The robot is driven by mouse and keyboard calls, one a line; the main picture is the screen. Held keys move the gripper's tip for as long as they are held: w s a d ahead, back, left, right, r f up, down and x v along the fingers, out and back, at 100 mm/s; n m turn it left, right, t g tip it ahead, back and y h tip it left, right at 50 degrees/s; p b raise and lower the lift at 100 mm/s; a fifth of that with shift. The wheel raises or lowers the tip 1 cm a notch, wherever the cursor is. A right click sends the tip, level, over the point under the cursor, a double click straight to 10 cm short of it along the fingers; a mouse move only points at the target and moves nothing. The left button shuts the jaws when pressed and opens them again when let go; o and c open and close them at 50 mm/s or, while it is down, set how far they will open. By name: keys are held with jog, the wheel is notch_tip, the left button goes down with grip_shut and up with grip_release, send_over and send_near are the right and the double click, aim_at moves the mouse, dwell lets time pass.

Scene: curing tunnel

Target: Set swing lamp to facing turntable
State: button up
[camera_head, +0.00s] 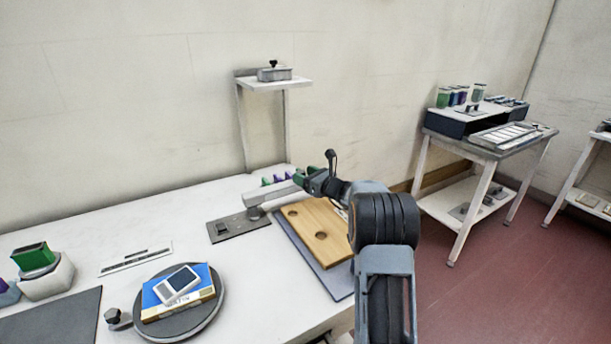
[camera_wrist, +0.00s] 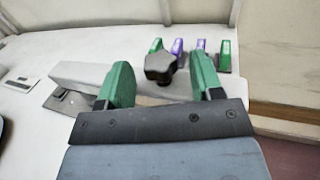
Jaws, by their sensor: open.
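The swing lamp (camera_head: 272,195) is a pale grey bar on a post at a dark base plate (camera_head: 225,230). Its bar points right, away from the turntable (camera_head: 208,318), a dark round disc at the front left. In the wrist view the lamp's bar (camera_wrist: 85,76) runs rightward to a black knob (camera_wrist: 160,64). My gripper (camera_head: 302,178) is over the bar's right end. In the wrist view its green fingers (camera_wrist: 163,80) are open, one on each side of the knob in the picture. I cannot tell whether they touch it.
A blue and yellow box (camera_head: 160,313) with a white device (camera_head: 176,284) lies on the turntable. A wooden board with holes (camera_head: 315,250) lies below my arm. Small green and purple pieces (camera_wrist: 177,46) stand behind the knob. A shelf (camera_head: 275,84) rises at the back.

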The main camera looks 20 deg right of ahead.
jog(key=shift+w, duration=0.1)
grip_shut()
dwell(0.6)
